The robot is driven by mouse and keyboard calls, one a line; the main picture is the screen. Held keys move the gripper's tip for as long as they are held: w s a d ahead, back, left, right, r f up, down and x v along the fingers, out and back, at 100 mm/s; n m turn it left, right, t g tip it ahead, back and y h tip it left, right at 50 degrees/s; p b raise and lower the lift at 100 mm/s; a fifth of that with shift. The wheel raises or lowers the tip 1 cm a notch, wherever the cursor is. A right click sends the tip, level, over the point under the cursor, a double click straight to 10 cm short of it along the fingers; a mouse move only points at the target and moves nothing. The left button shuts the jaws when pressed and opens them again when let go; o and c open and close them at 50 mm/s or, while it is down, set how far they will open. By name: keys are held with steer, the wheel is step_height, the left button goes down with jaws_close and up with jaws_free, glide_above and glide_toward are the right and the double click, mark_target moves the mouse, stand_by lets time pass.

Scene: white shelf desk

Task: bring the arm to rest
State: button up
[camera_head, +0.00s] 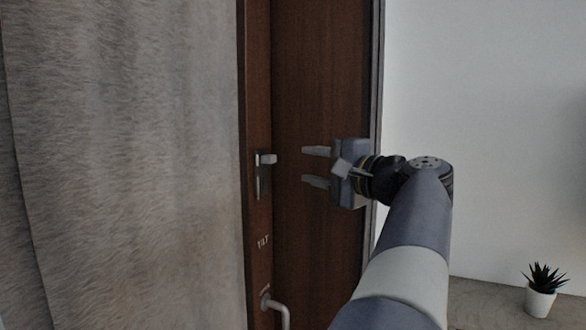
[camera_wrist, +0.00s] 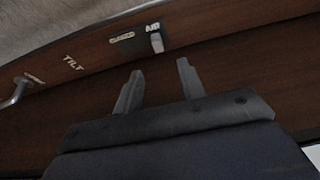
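My gripper (camera_head: 316,167) is open and empty in the head view, with its two fingers pointing left in front of a dark brown wooden panel. In the wrist view my gripper (camera_wrist: 158,84) also shows its two fingers apart with nothing between them. My arm reaches up from the bottom right of the head view.
A curved handle (camera_head: 279,306) is lower down by a "TILT" label. A grey curtain (camera_head: 120,160) hangs at left. A potted plant (camera_head: 540,298) stands at lower right.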

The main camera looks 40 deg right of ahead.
mark_target(273, 161)
steer(key=shift+w, duration=0.1)
steer(key=w+p, duration=0.1)
steer(key=w, duration=0.2)
steer(key=w+p, duration=0.1)
steer(key=w, duration=0.3)
steer(key=w+p, duration=0.1)
steer(key=w, duration=0.2)
steer(key=shift+w+f, duration=0.35)
steer(key=shift+w, duration=0.05)
steer(key=shift+s+f, duration=0.1)
steer(key=shift+f, duration=0.15)
